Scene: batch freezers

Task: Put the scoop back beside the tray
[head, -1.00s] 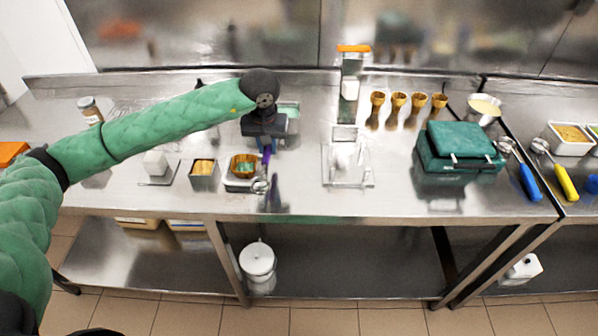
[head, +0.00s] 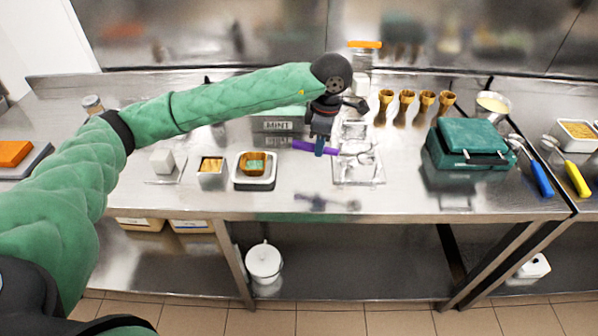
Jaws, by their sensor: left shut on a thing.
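My left gripper (head: 320,147) is shut on the purple-handled scoop (head: 302,145). It holds the scoop roughly level above the counter, with the metal bowl end (head: 366,155) pointing right, over a clear tray-like holder (head: 358,176). A reflection or shadow of the scoop shows on the steel below. A tray labelled MINT (head: 278,124) stands behind and left of the gripper, partly hidden by my arm. My right gripper is not in view.
A white dish with a gold cup (head: 240,184) and a steel container (head: 211,172) stand left. A green waffle-iron-like appliance (head: 464,148) stands right, with a blue-handled scoop (head: 541,178) beside it. Several cones (head: 406,98) stand at the back. The counter's front strip is clear.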

